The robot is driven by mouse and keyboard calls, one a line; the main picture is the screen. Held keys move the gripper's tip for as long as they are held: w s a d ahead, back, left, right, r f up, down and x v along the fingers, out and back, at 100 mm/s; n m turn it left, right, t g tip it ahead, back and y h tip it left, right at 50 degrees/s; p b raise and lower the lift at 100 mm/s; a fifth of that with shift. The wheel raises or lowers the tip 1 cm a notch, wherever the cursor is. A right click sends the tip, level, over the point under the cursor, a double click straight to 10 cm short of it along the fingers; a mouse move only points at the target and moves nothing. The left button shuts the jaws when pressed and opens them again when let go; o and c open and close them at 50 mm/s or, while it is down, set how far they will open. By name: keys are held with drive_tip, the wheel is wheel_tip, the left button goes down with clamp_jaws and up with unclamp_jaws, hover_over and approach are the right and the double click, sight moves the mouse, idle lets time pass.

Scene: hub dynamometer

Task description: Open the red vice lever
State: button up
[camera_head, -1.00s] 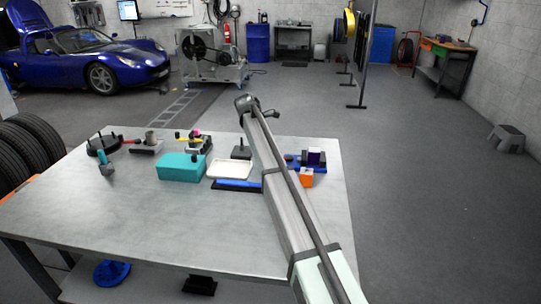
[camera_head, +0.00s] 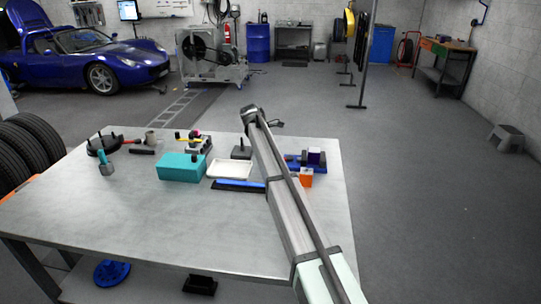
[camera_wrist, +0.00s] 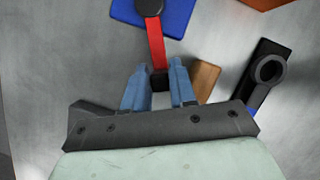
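The red vice lever (camera_wrist: 156,42) runs down from a dark round pivot on a blue base (camera_wrist: 178,18) in the wrist view. Its black end (camera_wrist: 160,80) lies between the two blue fingers of my gripper (camera_wrist: 160,88). The fingers are apart. A gap shows at the left finger; the right finger is close to the black end, and I cannot tell whether it touches. In the head view a blue vice-like fixture (camera_head: 293,158) with a purple block (camera_head: 316,156) stands at the table's right side. The lever and my gripper are hidden there.
An orange block (camera_head: 306,178) is near the fixture. A brown piece (camera_wrist: 206,77) and a black part with a ring (camera_wrist: 266,72) lie right of my fingers. A white tray (camera_head: 229,170) and teal box (camera_head: 181,168) stand left. The table's front is clear.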

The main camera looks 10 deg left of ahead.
clamp_jaws()
drive_tip(key=shift+s+d+n+t, duration=0.35)
drive_tip(key=shift+s+n, duration=0.15)
drive_tip(key=shift+n, duration=0.3)
drive_tip(key=shift+o, duration=2.2)
unclamp_jaws()
drive_tip(key=v, duration=1.4)
drive_tip(key=shift+w+d, duration=0.15)
